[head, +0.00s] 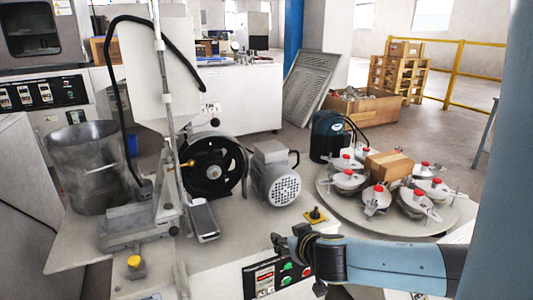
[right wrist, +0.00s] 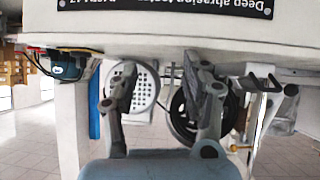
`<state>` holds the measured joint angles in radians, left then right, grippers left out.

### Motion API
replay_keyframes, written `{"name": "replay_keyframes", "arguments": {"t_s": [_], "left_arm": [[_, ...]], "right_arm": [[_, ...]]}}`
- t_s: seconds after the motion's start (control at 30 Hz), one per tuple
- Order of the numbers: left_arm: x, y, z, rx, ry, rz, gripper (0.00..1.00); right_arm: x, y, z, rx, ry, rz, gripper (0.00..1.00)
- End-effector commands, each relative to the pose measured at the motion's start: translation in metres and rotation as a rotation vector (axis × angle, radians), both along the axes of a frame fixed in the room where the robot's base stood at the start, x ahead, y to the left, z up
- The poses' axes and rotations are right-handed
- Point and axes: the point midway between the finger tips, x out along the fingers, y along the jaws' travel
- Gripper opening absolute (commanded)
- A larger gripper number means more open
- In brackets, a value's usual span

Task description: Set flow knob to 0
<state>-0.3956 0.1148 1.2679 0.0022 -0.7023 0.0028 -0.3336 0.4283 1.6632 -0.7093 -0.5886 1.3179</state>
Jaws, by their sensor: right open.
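I cannot tell for certain which part is the flow knob. A yellow knob (head: 134,262) stands on a small grey block at the front left of the machine bench in the head view. A black knob on a yellow square plate (head: 316,214) sits nearer the middle. My right gripper (head: 286,239) is at the bench's front edge, just left of and below the yellow plate, and touches neither knob visibly. In the right wrist view my right gripper (right wrist: 160,68) is open and empty, its fingers apart below the bench edge in that picture. My left gripper is not in view.
A control panel with green and red buttons (head: 277,278) is below my right gripper. A grey motor (head: 276,176) and black wheel (head: 213,167) stand behind. A turntable (head: 440,222) with several red-topped clamps is at right. A metal bucket (head: 88,170) stands left.

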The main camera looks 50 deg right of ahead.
Motion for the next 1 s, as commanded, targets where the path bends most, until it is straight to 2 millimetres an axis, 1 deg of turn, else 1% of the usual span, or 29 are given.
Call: {"name": "replay_keyframes", "arguments": {"t_s": [0.07,0.1,0.17,0.2,0.3,0.37,0.4,0.43,0.57,0.67,0.8,1.0], "left_arm": [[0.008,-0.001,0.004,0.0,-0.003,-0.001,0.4],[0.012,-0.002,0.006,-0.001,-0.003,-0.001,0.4],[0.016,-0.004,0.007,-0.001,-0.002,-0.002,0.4],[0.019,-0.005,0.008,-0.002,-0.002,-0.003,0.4],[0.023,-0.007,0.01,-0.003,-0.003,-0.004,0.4],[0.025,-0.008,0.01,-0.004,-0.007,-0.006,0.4],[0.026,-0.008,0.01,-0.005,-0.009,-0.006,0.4],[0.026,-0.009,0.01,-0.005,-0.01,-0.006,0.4],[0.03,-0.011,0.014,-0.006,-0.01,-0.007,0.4],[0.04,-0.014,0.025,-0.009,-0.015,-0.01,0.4],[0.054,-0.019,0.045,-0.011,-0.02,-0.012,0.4],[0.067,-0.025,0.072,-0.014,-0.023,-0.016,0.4]], "right_arm": [[0.023,0.001,0.034,0.04,-0.126,-0.024,0.47],[0.043,-0.001,0.063,0.054,-0.22,-0.02,0.47],[0.071,0.0,0.109,0.069,-0.353,0.004,0.47],[0.086,0.002,0.138,0.075,-0.431,0.028,0.47],[0.114,0.013,0.202,0.071,-0.58,0.109,0.47],[0.125,0.019,0.228,0.049,-0.628,0.156,0.47],[0.13,0.02,0.238,0.032,-0.641,0.178,0.47],[0.132,0.021,0.243,0.024,-0.648,0.189,0.47],[0.144,0.016,0.245,0.016,-0.651,0.192,0.47],[0.159,0.011,0.245,0.015,-0.652,0.192,0.47],[0.186,0.003,0.244,0.018,-0.651,0.191,0.47],[0.219,-0.008,0.244,0.016,-0.649,0.19,0.47]]}}
